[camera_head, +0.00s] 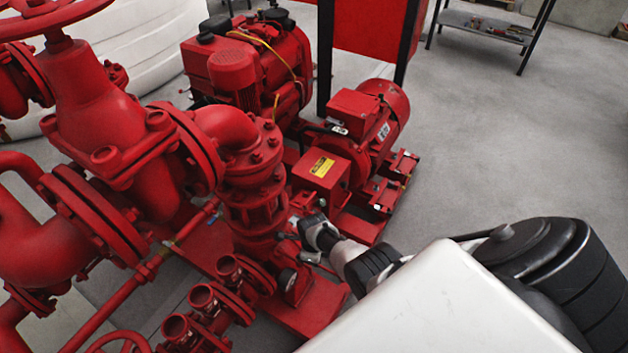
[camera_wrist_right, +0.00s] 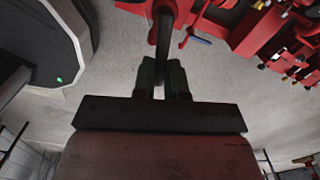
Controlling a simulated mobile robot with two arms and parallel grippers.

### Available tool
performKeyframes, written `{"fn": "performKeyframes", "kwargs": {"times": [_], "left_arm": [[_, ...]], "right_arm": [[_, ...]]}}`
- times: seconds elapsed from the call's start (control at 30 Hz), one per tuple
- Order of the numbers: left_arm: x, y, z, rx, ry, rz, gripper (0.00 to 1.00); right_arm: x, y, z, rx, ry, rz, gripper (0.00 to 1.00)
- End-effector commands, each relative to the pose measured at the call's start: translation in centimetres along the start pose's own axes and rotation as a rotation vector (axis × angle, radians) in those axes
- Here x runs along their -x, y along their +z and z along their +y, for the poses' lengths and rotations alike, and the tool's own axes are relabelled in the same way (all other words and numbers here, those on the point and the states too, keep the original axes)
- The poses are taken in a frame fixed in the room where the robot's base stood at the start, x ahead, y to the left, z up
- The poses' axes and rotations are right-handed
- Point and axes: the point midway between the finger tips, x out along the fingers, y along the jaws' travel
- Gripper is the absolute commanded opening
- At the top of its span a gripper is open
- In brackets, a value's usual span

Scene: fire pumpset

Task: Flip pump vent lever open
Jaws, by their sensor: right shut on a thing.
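The red pump (camera_head: 250,190) stands upright in the middle of the head view, among red pipes and flanges. My right gripper (camera_head: 300,250) reaches in from the right to the pump's lower right side. The vent lever is too small to make out there. In the right wrist view my right gripper (camera_wrist_right: 161,76) is shut, its fingers on both sides of a dark bar, which looks like the vent lever (camera_wrist_right: 163,40). The bar runs up to a red part at the top edge. Its end between the fingers is partly hidden. My left gripper is not in view.
A red motor (camera_head: 383,115) and a red box with a yellow label (camera_head: 322,168) stand behind my right gripper. Several open red pipe ends (camera_head: 204,297) lie in front of the pump. A blue-handled valve (camera_wrist_right: 198,40) is right of the bar.

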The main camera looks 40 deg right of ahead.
Motion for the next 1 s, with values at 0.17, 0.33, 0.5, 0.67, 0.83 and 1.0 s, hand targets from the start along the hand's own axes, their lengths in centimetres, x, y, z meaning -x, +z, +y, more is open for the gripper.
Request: {"fn": "performKeyframes", "kwargs": {"times": [0.17, 0.33, 0.5, 0.67, 0.83, 1.0], "left_arm": [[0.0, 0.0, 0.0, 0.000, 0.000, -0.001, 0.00], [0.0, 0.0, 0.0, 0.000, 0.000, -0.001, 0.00], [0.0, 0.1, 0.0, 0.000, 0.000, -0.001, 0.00], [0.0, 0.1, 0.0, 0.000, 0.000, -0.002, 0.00], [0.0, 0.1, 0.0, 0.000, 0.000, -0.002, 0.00], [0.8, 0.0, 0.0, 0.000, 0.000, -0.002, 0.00]], "right_arm": [[0.1, 0.4, 0.0, -0.011, -0.003, -0.008, 0.00], [0.1, 0.4, 0.0, -0.011, -0.004, -0.008, 0.00], [0.1, 0.4, 0.0, -0.010, -0.004, -0.009, 0.20], [0.1, 0.3, 0.0, -0.010, -0.003, -0.006, 0.38], [0.1, 0.1, 0.0, -0.010, -0.002, -0.004, 0.38], [1.1, 0.1, -0.1, -0.009, -0.003, -0.004, 0.38]]}}
